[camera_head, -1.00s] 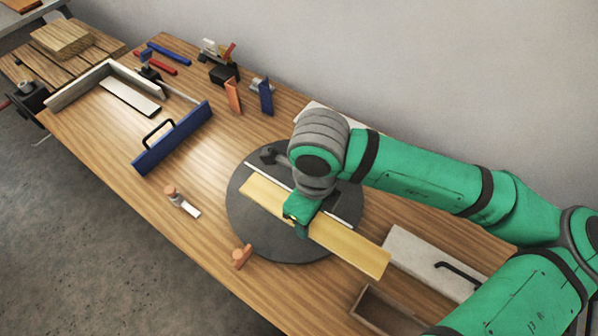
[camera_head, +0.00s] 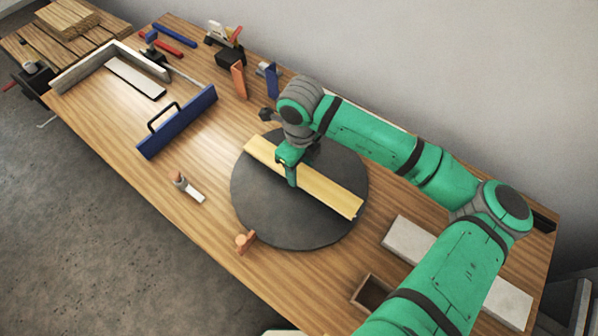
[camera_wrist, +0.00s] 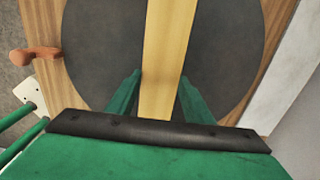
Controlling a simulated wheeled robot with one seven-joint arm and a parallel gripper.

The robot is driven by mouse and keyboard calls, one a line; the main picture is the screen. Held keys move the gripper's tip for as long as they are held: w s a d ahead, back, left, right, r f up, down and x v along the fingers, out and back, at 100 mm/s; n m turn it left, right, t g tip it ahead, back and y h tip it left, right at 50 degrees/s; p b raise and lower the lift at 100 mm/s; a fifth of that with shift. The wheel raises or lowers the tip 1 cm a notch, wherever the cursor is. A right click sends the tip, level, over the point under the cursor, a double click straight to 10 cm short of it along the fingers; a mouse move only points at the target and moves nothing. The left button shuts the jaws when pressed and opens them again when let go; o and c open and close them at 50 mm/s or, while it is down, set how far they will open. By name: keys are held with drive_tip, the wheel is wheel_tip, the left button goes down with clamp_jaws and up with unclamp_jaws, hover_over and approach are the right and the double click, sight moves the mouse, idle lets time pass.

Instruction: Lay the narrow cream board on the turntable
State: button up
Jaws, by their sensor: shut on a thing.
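The narrow cream board (camera_head: 325,190), pale yellow wood, lies across the round dark grey turntable (camera_head: 262,205) in the head view, slanting from upper left to lower right. My gripper (camera_head: 291,178) is shut on it left of its middle. In the wrist view, the board (camera_wrist: 168,45) runs between the two green fingers of my gripper (camera_wrist: 160,80), over the dark disc (camera_wrist: 105,45). The board looks level and close to the disc; I cannot tell whether it touches. My wrist hides part of the turntable's far edge.
A blue board with a handle (camera_head: 180,125) and a white strip (camera_head: 135,77) lie to the left. A small brush-like tool (camera_head: 188,187) and an orange peg (camera_head: 244,241) are near the turntable. A grey slab (camera_head: 408,240) and an open wooden box (camera_head: 370,292) lie right.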

sight(299, 170)
drive_tip(key=f, duration=0.1)
drive_tip(key=w+f, duration=0.1)
drive_tip(key=f, duration=0.1)
drive_tip(key=shift+a+f, duration=0.1)
drive_tip(key=shift+f, duration=0.2)
drive_tip(key=shift+s+f, duration=0.15)
drive_tip(key=shift+f, duration=0.05)
drive_tip(key=shift+f, duration=0.1)
drive_tip(key=o, duration=1.2)
wheel_tip(299, 170, up, 12)
